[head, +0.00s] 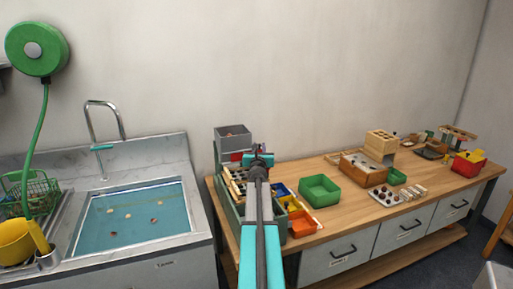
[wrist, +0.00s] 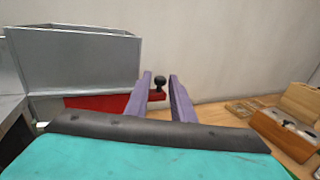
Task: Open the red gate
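The red gate (wrist: 90,102) is a flat red piece under the grey hopper (wrist: 75,60) in the wrist view. A small black knob (wrist: 159,81) stands at its right end. My gripper (wrist: 160,76) is open, its two purple-grey fingers pointing toward the knob. The knob shows in the gap between the fingertips, and I cannot tell whether it is between them or just beyond. No contact is visible. In the head view my gripper (head: 258,153) is at the hopper (head: 233,134), beside a sliver of the red gate (head: 236,156); my arm hides the knob there.
A sink (head: 135,215) with water is at the left. The wall is close behind the hopper.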

